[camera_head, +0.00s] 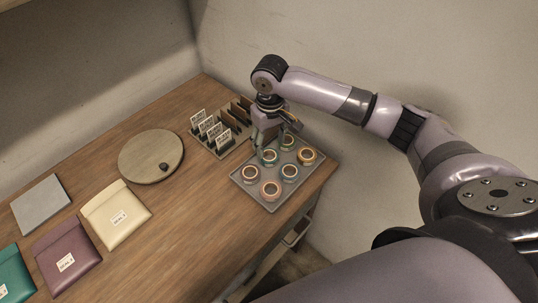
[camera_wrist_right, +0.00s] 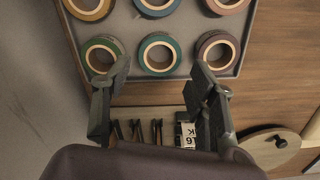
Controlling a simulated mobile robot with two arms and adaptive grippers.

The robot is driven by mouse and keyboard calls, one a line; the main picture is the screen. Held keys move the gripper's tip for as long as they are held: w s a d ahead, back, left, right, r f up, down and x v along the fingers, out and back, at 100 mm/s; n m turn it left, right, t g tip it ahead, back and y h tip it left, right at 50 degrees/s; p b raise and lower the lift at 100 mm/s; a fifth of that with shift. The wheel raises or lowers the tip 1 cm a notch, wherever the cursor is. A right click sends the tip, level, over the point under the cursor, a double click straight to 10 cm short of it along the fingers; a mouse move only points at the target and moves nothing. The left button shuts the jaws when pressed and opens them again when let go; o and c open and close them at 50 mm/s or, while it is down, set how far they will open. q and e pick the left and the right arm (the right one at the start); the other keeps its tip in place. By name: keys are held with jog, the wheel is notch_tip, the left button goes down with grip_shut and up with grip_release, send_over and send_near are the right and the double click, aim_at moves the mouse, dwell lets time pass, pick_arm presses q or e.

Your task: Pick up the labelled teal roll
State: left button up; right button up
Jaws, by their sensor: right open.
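A teal roll of tape (camera_wrist_right: 159,37) lies in the grey tray, in the middle of the row nearest the card rack in the right wrist view. It also shows in the head view (camera_head: 269,161), partly hidden by my right gripper. My right gripper (camera_wrist_right: 160,68) is open and empty, with its fingertips on either side of the teal roll's lower part in the picture. In the head view the right gripper (camera_head: 266,146) points down over the tray. I cannot read a label on the roll. My left gripper is not in view.
The grey tray (camera_head: 266,203) holds several other rolls close by, including a green-edged one (camera_wrist_right: 101,42) and a maroon one (camera_wrist_right: 217,35). A rack with upright cards (camera_head: 210,128) stands beside it. A round wooden board (camera_head: 148,152) and several pouches (camera_head: 116,215) lie further left.

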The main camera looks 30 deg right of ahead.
aim_at(269, 152)
jog(key=shift+f, duration=0.25)
jog(key=shift+f+p, duration=0.3)
jog(key=shift+f, duration=0.1)
notch_tip(269, 152, down, 4)
jog(key=shift+w+r+p, duration=0.15)
jog(key=shift+r+p, duration=0.1)
jog(key=shift+p, duration=0.2)
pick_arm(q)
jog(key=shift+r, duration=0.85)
pick_arm(e)
jog(key=shift+f, duration=0.3)
jog(key=shift+c, duration=0.4)
jog(key=c, duration=0.5)
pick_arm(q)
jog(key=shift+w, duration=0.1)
pick_arm(e)
jog(key=shift+r, duration=0.1)
